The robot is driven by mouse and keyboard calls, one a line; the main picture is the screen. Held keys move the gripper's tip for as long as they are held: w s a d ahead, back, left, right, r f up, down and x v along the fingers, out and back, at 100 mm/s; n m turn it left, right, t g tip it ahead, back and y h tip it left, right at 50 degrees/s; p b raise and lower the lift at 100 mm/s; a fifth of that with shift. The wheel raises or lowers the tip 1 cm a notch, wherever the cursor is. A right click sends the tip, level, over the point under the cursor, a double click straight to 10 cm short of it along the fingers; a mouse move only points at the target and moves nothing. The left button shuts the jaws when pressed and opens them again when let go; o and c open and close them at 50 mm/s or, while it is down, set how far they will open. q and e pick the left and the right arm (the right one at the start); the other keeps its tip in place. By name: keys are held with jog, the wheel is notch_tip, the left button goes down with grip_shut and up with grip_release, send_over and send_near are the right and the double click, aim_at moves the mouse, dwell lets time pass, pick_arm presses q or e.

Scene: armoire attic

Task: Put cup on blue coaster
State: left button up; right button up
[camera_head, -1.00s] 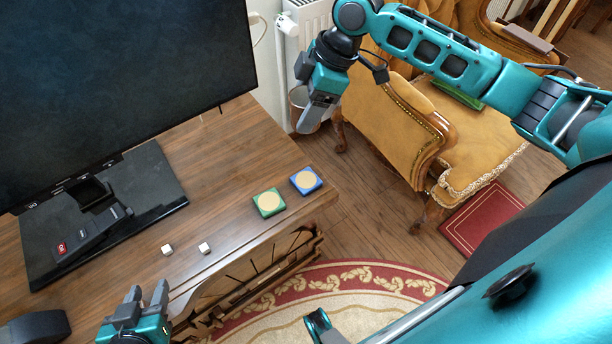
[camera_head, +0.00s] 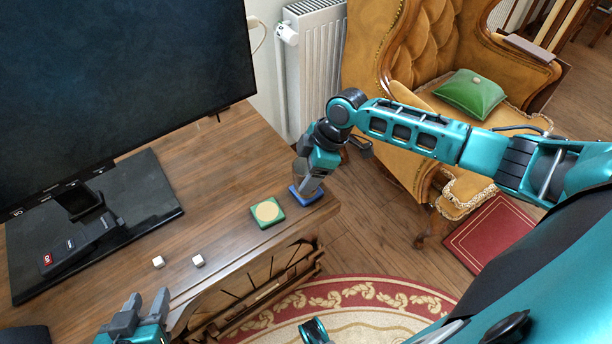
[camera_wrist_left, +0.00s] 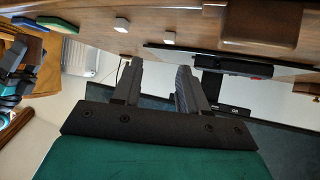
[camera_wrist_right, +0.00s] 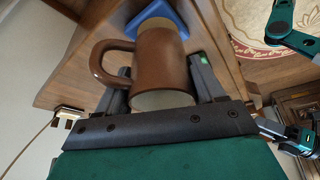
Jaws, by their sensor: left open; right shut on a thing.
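The brown cup (camera_wrist_right: 160,65) is between the fingers of my right gripper (camera_wrist_right: 160,85) in the right wrist view, handle to the left and open end facing the camera. My right gripper (camera_head: 312,184) is shut on it, right over the blue coaster (camera_head: 297,197) in the head view, where the gripper hides the cup. The blue coaster (camera_wrist_right: 178,10) shows just beyond the cup's base; I cannot tell whether they touch. My left gripper (camera_head: 145,303) is open and empty near the desk's front edge. It also shows in the left wrist view (camera_wrist_left: 157,75).
A green coaster (camera_head: 267,212) lies left of the blue one, close by. Two small white cubes (camera_head: 158,262) (camera_head: 198,261) lie on the wooden desk (camera_head: 225,165). A large monitor (camera_head: 120,85) stands at the back left. An armchair (camera_head: 400,110) stands beyond the desk's right end.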

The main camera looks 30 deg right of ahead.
jog(key=shift+f, duration=0.9)
jog(key=o, duration=1.2)
jog(key=p+v, duration=0.3)
jog(key=v, duration=0.9)
jog(key=s+a+f+m+t+y, duration=0.1)
jog(key=s+a+f+m+t, duration=0.15)
jog(key=a, duration=0.35)
jog(key=s+a+f+m+t+y, duration=0.1)
jog(key=a+f+m+t, duration=0.1)
jog(key=a+f, duration=0.25)
jog(key=s+m+t+h, duration=0.1)
jog(key=s+m, duration=0.1)
jog(key=s+m+t+h, duration=0.1)
jog(key=s+m+t, duration=0.1)
jog(key=s, duration=0.1)
jog(key=s+m+t+h, duration=0.1)
jog(key=s+m, duration=0.2)
jog(key=shift+s+d+f+t, duration=0.15)
jog(key=shift+f+t, duration=0.1)
jog(key=shift+f, duration=0.15)
